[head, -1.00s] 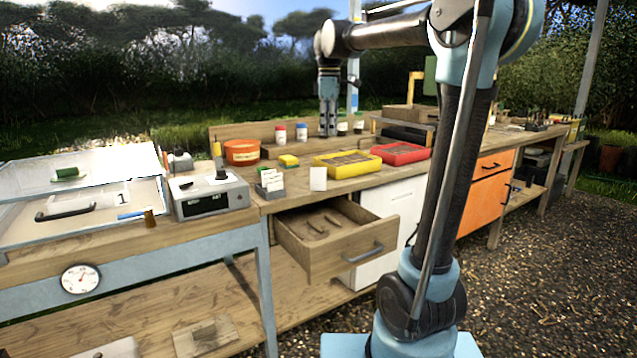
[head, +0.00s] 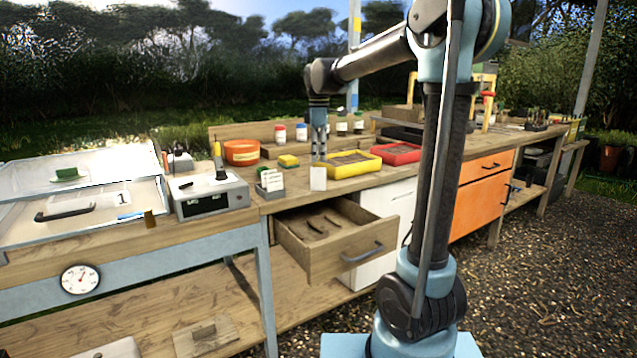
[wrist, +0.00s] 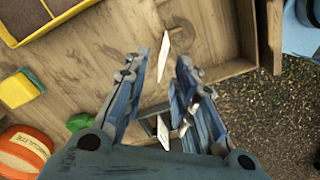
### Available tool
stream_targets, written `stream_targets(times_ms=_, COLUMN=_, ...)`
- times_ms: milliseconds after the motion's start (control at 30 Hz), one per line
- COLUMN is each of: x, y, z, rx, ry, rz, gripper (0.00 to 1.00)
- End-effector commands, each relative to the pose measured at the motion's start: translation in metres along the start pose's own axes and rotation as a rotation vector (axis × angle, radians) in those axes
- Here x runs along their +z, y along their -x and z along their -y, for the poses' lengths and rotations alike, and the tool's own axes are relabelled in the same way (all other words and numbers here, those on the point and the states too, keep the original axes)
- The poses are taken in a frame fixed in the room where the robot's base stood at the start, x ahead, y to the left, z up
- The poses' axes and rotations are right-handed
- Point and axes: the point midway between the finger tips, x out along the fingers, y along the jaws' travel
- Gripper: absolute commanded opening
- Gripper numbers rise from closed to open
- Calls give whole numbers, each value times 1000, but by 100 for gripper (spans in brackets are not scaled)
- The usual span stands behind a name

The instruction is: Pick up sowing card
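A white card (head: 318,178), which I take for the sowing card, stands on the bench top near its front edge, above the open drawer. In the wrist view the card (wrist: 164,52) appears nearly edge-on, around the gap between the fingertips. My gripper (head: 319,159) points down just above the card. Its fingers (wrist: 159,68) are spread, with no contact visible. A small holder with white cards (head: 271,180) stands to the left; in the wrist view it is partly hidden by the fingers.
A yellow tray (head: 341,171) and a red tray (head: 395,159) lie to the right. A yellow sponge-like block (head: 288,161) and an orange pot (head: 241,158) stand behind left. The open drawer (head: 345,264) juts out below the bench edge.

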Motion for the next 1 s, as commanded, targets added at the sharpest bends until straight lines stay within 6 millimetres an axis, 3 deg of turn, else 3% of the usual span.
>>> stream_targets(times_ms=267, x=0, y=-17, z=1, rx=0, ry=0, rz=0, gripper=25)
stream_targets(times_ms=633, x=-3, y=-60, z=4, rx=0, ry=0, rz=0, gripper=25)
stream_targets(times_ms=967, x=-3, y=-65, z=4, rx=0, ry=0, rz=0, gripper=25)
stream_targets(times_ms=1000, x=-3, y=-65, z=4, rx=0, ry=0, rz=0, gripper=16)
